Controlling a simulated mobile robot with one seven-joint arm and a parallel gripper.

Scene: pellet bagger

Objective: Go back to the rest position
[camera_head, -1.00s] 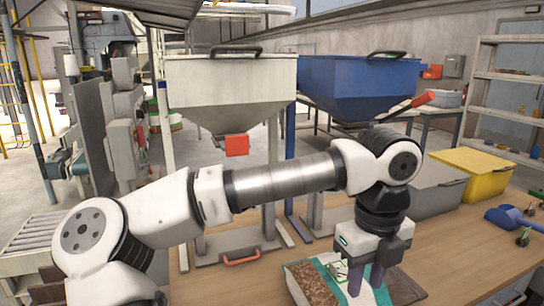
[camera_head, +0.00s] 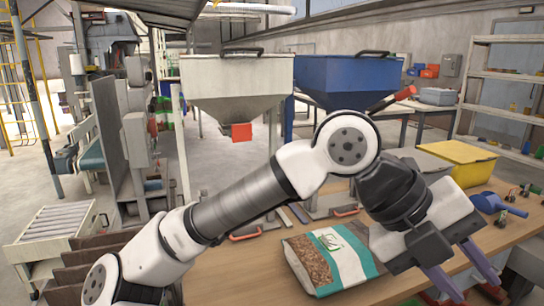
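My gripper (camera_head: 474,289) is at the lower right of the head view, tilted down to the right. Its two fingers are spread apart with nothing seen between them. My arm bends up at the elbow and down to the wrist. A pellet bag (camera_head: 322,262) with a brown pellet picture and white and green bands lies on the wooden table (camera_head: 255,272). The gripper is to the right of the bag and apart from it, though the wrist covers part of the bag's right side.
A white hopper (camera_head: 225,85) and a blue hopper (camera_head: 345,80) stand behind the table. A yellow bin (camera_head: 460,165), a grey bin (camera_head: 415,158) and a blue scoop (camera_head: 490,203) sit at the right. A roller conveyor (camera_head: 50,232) is at the left.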

